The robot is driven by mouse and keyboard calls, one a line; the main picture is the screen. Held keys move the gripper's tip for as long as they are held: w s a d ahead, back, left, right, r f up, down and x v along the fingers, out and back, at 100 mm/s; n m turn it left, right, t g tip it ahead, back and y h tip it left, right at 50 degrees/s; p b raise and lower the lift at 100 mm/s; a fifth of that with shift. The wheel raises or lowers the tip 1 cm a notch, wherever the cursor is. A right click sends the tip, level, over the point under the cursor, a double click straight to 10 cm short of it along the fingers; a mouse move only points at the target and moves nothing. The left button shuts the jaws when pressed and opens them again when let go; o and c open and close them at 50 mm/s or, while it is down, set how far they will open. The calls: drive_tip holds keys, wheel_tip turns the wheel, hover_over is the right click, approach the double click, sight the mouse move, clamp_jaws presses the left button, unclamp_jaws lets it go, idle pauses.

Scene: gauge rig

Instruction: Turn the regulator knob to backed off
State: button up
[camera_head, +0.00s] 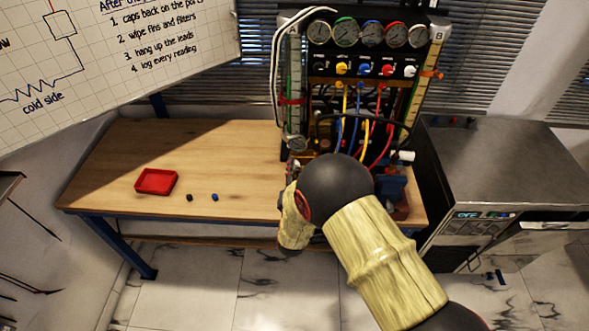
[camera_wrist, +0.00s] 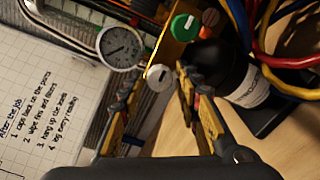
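In the wrist view a small round grey knob (camera_wrist: 160,77) with a pale mark sits beside a white-faced gauge (camera_wrist: 120,48); it looks like the regulator knob. My gripper (camera_wrist: 160,72) is open, with one finger to each side of this knob and small gaps seeming to show. I cannot tell whether the fingertips reach over its rim. A green knob (camera_wrist: 185,27) sits just above it. In the head view the same gauge (camera_head: 296,143) shows low on the rig's left, and my arm hides the grey knob and gripper.
The rig panel (camera_head: 365,68) carries several gauges, coloured knobs and hoses. A black bottle (camera_wrist: 222,70) and red, yellow and blue hoses lie close right of my gripper. A red tray (camera_head: 156,182) and two small caps sit on the wooden bench (camera_head: 110,185), whose left part is mostly clear.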

drive_tip(key=shift+o, duration=0.7)
drive_tip(key=s, duration=1.2)
drive_tip(key=shift+a, duration=0.1)
